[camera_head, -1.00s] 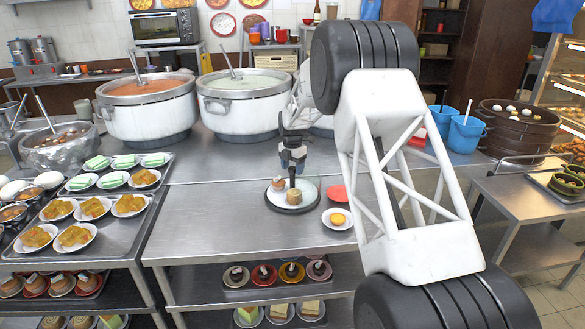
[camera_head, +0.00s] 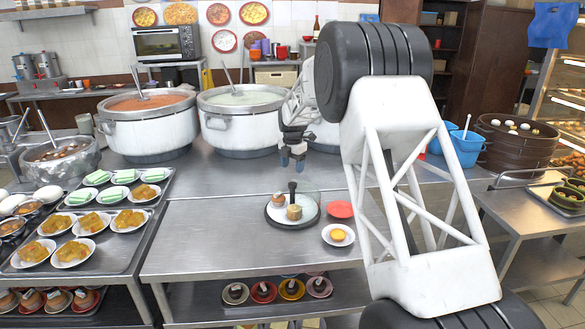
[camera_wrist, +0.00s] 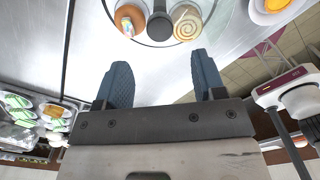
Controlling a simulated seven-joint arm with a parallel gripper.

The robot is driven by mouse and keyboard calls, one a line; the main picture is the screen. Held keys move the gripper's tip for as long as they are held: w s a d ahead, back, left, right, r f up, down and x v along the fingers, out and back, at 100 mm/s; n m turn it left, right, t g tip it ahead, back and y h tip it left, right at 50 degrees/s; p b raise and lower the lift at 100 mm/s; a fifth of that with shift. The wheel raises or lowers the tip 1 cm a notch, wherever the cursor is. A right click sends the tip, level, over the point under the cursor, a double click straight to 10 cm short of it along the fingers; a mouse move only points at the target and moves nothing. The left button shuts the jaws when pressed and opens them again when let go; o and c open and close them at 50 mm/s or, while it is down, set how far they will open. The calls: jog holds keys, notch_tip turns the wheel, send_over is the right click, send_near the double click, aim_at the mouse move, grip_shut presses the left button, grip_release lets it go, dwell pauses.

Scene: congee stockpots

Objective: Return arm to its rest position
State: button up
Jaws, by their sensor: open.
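My gripper (camera_head: 292,161) hangs in the air behind and above the round board on the middle steel table. Its two blue fingers stand apart with nothing between them in the wrist view (camera_wrist: 160,75). A dark upright handle (camera_head: 292,189) stands over the round board (camera_head: 277,219), below and clear of my fingers. A clear cover seems to surround it, but its outline is faint. A pale swirled roll (camera_head: 294,212) and a brown pastry (camera_head: 278,199) sit on the board; the roll (camera_wrist: 186,22) and the pastry (camera_wrist: 130,20) also show in the wrist view.
A red saucer (camera_head: 339,209) and an egg tart plate (camera_head: 338,235) sit right of the board. Large pots of orange (camera_head: 150,122) and pale congee (camera_head: 243,118) stand behind. Trays of plated food (camera_head: 131,245) are at left, blue buckets (camera_head: 464,150) at right. The table's front left is clear.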

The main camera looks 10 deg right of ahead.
jog(key=shift+s, duration=0.1)
jog(key=s+d+r+m, duration=0.1)
jog(key=s+r+m, duration=0.35)
jog(key=s, duration=0.55)
jog(key=s+d+r+m+t, duration=0.15)
jog(key=s+r+m, duration=0.35)
jog(key=s, duration=0.5)
jog(key=s+d+r+m, duration=0.2)
jog(key=s+r+m, duration=0.2)
jog(key=s+r, duration=0.5)
jog(key=s+f+m, duration=0.2)
jog(key=s+m, duration=0.2)
jog(key=s, duration=0.8)
jog(key=s+d+f+m, duration=0.1)
jog(key=s+m, duration=0.4)
jog(key=s, duration=0.8)
jog(key=s+d+f+m+t, duration=0.1)
jog(key=s+f+m, duration=0.3)
jog(key=s, duration=0.8)
jog(key=shift+s+m, duration=0.35)
jog(key=shift+s, duration=0.05)
